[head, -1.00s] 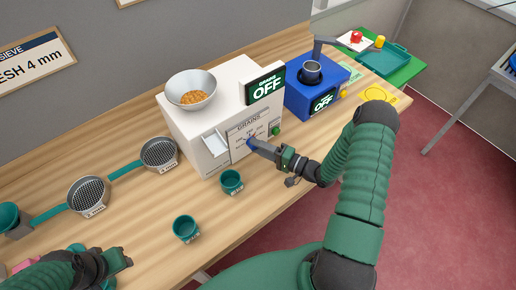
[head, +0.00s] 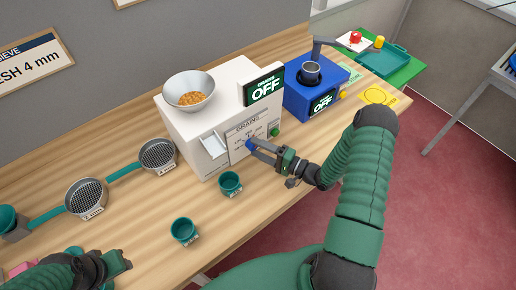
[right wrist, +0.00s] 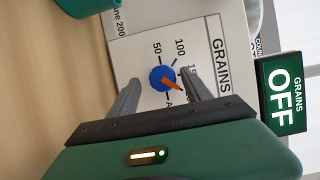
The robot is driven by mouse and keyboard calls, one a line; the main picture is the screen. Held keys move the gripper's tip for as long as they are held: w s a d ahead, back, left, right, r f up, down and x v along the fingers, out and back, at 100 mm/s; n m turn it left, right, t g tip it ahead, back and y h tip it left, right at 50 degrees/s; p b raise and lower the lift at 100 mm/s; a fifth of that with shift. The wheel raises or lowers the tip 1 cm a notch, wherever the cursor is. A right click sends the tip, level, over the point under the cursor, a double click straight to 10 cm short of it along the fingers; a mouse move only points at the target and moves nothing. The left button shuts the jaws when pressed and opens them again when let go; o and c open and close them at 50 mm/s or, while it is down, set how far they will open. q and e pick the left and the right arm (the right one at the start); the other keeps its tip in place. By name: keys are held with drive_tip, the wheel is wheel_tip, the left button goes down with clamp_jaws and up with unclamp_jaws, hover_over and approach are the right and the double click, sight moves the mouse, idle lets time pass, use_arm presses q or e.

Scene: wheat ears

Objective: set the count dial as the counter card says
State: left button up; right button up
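The count dial (right wrist: 162,79) is a blue knob with an orange pointer on the white GRAINS machine (head: 187,127). In the right wrist view the pointer is aimed to the lower right; the 50 and 100 marks are readable, and other marks are partly hidden by a finger. My right gripper (right wrist: 160,88) is open, its fingers on either side of the dial with gaps between; it also shows at the dial in the head view (head: 256,150). My left gripper (head: 120,264) is at the lower left, away from the machine. I cannot make out a counter card.
A steel bowl of grains (head: 189,92) tops the machine, whose sign (head: 265,87) reads OFF. Two green cups (head: 184,231) (head: 229,184) stand in front. Sieves (head: 86,197) lie left, a blue grinder-like machine (head: 318,93) right. A green button (head: 275,132) is beside the dial.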

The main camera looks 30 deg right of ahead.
drive_tip(key=shift+d, duration=0.1)
drive_tip(key=shift+s+d, duration=0.1)
drive_tip(key=shift+s, duration=0.3)
drive_tip(key=b+v, duration=0.3)
drive_tip(key=v, duration=1.2)
drive_tip(key=shift+s+d+f, duration=0.1)
drive_tip(key=shift+s+d, duration=0.15)
drive_tip(key=shift+d, duration=0.05)
drive_tip(key=shift+s, duration=0.15)
